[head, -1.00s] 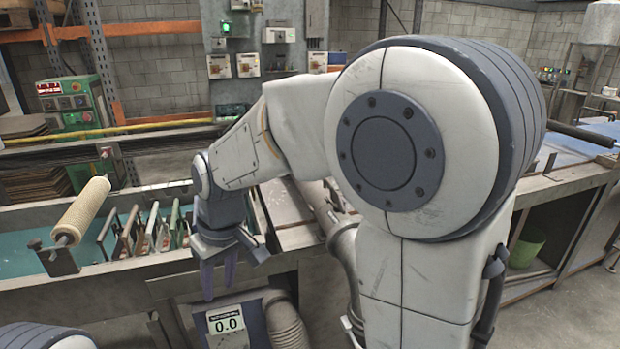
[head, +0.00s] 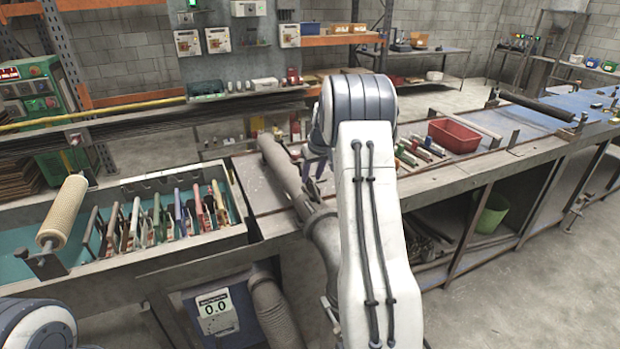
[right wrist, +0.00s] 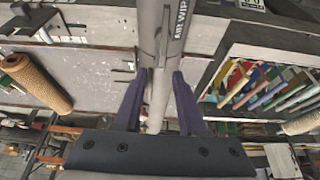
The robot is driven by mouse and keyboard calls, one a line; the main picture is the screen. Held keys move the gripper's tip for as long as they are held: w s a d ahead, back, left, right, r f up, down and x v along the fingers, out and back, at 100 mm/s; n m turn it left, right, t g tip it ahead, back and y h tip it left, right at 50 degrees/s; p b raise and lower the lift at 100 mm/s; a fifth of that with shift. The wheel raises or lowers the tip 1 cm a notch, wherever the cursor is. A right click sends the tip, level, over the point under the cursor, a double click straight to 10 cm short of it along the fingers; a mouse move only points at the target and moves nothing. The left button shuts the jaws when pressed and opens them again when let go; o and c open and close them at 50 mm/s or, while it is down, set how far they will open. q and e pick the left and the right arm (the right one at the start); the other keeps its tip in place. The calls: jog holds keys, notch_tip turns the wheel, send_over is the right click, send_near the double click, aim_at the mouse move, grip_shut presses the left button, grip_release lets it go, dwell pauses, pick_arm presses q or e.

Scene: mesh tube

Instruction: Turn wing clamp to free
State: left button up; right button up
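A grey tube (head: 283,163) lies along the bench, with a thicker grey pipe section (head: 322,230) at its near end. In the right wrist view a tube marked "AIR WIP" (right wrist: 178,28) runs down between my fingers. A small part sticks out from its left side (right wrist: 124,70); I cannot tell for sure whether it is the wing clamp. My right gripper (head: 313,170) is open above the tube. Its two purple fingers (right wrist: 159,103) stand apart on either side of the tube, and contact cannot be made out. My left gripper is out of view.
A teal-floored trough (head: 20,262) with several upright coloured tools (head: 160,215) is left of the tube. A mesh roll (head: 63,212) is at the trough's left. A red bin (head: 462,136) and loose tools (head: 418,150) lie right of my right arm.

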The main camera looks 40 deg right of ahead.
aim_at(310, 181)
jog(key=shift+p+x, duration=0.45)
jog(key=shift+x, duration=1.5)
grip_shut()
